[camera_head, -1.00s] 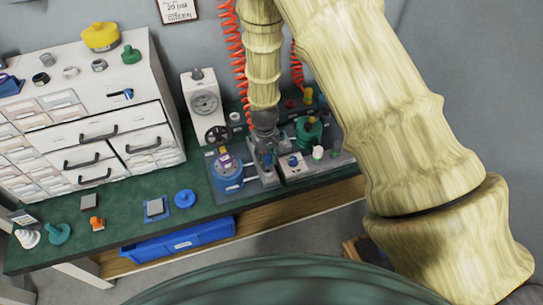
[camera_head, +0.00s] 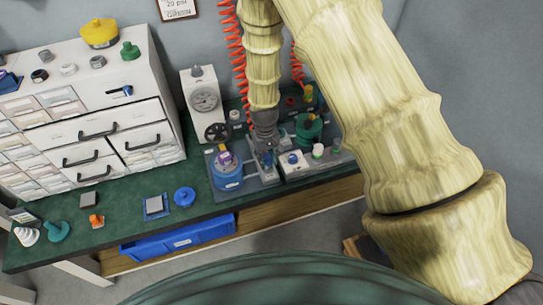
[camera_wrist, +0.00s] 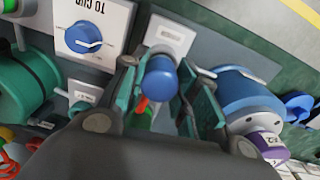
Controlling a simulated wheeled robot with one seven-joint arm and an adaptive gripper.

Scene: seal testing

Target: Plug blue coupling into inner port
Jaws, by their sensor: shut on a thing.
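My gripper (camera_wrist: 162,98) has its two teal-padded fingers on either side of a blue cylindrical coupling (camera_wrist: 160,76) in the wrist view, shut on it. In the head view my gripper (camera_head: 266,146) points down over the grey test fixture, between a blue pot (camera_head: 228,178) and a green pot (camera_head: 309,131). The wrist view shows the blue pot (camera_wrist: 246,98) on the right, with a purple cap (camera_wrist: 268,144), and the green pot (camera_wrist: 22,88) on the left. The inner port cannot be made out, and the coupling's lower end is hidden.
A panel with a blue knob (camera_wrist: 84,38) stands close to the left finger. A gauge unit (camera_head: 204,98) and white drawers (camera_head: 100,140) stand to the left. Red coiled hoses (camera_head: 241,70) hang behind the arm. The green bench front (camera_head: 140,228) has free room.

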